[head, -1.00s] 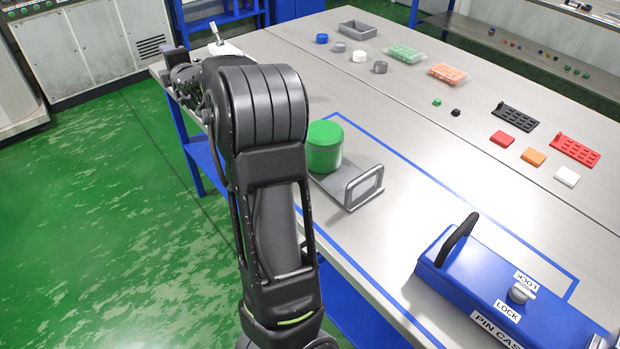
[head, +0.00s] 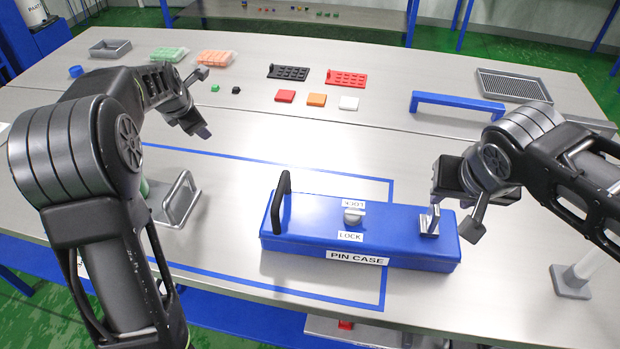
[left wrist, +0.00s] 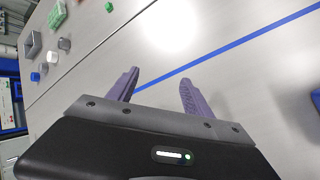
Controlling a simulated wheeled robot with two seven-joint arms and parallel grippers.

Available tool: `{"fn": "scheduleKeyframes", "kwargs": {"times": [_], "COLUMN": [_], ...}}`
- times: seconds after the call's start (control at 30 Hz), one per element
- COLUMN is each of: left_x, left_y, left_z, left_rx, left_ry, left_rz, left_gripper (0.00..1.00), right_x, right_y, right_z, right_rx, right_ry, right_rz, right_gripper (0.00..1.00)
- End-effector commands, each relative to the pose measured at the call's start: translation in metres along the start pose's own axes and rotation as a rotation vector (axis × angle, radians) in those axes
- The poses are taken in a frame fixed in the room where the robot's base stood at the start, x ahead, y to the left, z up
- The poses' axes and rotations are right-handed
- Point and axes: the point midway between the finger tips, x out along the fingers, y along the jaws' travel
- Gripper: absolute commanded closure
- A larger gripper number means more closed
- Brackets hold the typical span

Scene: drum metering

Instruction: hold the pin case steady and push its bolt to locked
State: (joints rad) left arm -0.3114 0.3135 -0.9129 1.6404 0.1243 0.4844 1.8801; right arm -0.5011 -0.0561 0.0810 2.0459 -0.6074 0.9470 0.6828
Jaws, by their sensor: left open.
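The blue pin case (head: 310,235) lies on the table, with a black handle (head: 281,200) at its left end. A round grey knob (head: 352,214) sits on its lid between two LOCK labels, one upside down. A small grey metal fitting (head: 429,223) stands near the case's right end; I cannot tell which part is the bolt. My right gripper (head: 438,196) is at that fitting, its fingers largely hidden, so contact and opening are unclear. My left gripper (head: 203,131) is above the table, left of the case; its fingers are apart and empty in the left wrist view (left wrist: 158,92).
A grey bracket (head: 180,200) stands left of the case, by a green container mostly behind my left arm. A blue bar handle (head: 457,102) and a grey tray (head: 513,84) lie behind right. Red, orange and white blocks lie farther back. Table between left gripper and case is clear.

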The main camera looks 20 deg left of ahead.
Motion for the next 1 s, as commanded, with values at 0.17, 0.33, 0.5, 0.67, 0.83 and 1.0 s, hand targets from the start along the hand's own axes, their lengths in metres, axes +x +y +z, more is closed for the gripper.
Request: {"fn": "scheduleKeyframes", "kwargs": {"times": [0.17, 0.33, 0.5, 0.67, 0.83, 1.0], "left_x": [-0.015, -0.048, -0.098, -0.142, -0.169, -0.175], "left_y": [-0.083, -0.169, -0.255, -0.313, -0.343, -0.349], "left_z": [0.084, 0.144, 0.181, 0.192, 0.193, 0.192], "left_rx": [0.092, 0.2, 0.333, 0.443, 0.507, 0.519], "left_ry": [-0.038, -0.021, 0.044, 0.127, 0.188, 0.203], "left_rz": [-0.194, -0.369, -0.514, -0.589, -0.616, -0.621], "left_gripper": [0.41, 0.41, 0.41, 0.41, 0.41, 0.41], "right_x": [0.0, 0.0, 0.0, 0.0, 0.0, 0.0], "right_y": [0.0, 0.0, 0.0, 0.0, 0.0, 0.0], "right_z": [0.0, 0.0, 0.0, 0.0, 0.0, 0.0], "right_rx": [0.0, 0.0, 0.0, 0.0, 0.0, 0.0], "right_ry": [0.0, 0.0, 0.0, 0.0, 0.0, 0.0], "right_rz": [0.0, 0.0, 0.0, 0.0, 0.0, 0.0], "right_gripper": [0.64, 0.64, 0.64, 0.64, 0.64, 0.64]}}
